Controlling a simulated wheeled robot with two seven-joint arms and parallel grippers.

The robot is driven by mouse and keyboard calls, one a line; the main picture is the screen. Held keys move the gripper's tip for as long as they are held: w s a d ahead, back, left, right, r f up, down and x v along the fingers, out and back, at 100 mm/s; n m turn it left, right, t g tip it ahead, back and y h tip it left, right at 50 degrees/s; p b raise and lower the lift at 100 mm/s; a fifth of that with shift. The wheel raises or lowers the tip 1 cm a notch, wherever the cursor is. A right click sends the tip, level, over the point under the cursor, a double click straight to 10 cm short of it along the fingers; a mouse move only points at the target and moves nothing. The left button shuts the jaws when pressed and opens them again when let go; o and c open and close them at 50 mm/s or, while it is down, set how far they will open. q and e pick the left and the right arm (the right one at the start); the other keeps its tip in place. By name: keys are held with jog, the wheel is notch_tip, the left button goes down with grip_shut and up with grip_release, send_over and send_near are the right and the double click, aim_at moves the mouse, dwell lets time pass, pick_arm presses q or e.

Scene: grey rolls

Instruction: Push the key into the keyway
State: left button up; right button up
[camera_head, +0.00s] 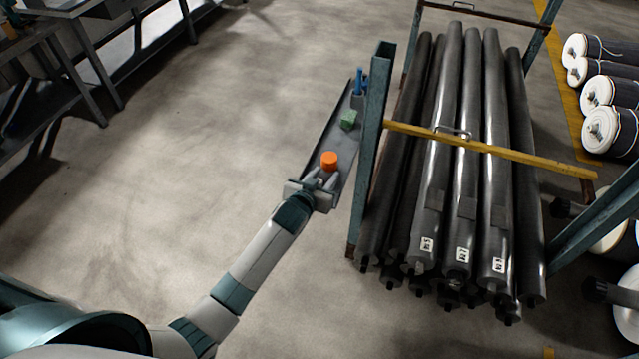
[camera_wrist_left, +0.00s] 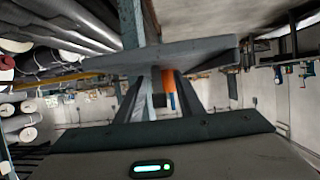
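My left gripper (camera_head: 320,180) is at the near end of a narrow grey tray (camera_head: 336,131), just in front of an orange cylinder (camera_head: 329,160). In the left wrist view, the fingers of my left gripper (camera_wrist_left: 158,84) stand apart, with a visible gap between them. An orange strip (camera_wrist_left: 169,88) shows behind the gap, below a flat grey plate (camera_wrist_left: 205,50). I cannot make out the key or the keyway in either view; the fingers and plate hide part of that area. My right gripper is out of view.
A green block (camera_head: 348,120) and blue upright items (camera_head: 359,80) are farther along the tray. A teal rack post (camera_head: 371,140) stands close on the right, beside stacked dark rolls (camera_head: 455,150) and a yellow bar (camera_head: 480,147). Open floor (camera_head: 200,130) lies left.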

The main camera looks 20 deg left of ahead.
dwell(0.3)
pick_arm(q)
grip_shut()
jog(key=shift+r, duration=0.1)
jog(key=shift+r, duration=0.5)
jog(key=r, duration=0.1)
jog(key=d+r+b, duration=0.1)
jog(key=r, duration=0.1)
jog(key=shift+r+b, duration=0.15)
jog(key=shift+b, duration=0.15)
jog(key=d+r+b, duration=0.3)
jog(key=d+r, duration=0.3)
jog(key=d, duration=0.4)
jog(key=shift+s+d+r, duration=0.25)
jog(key=shift+d+r, duration=0.05)
jog(key=shift+d, duration=0.05)
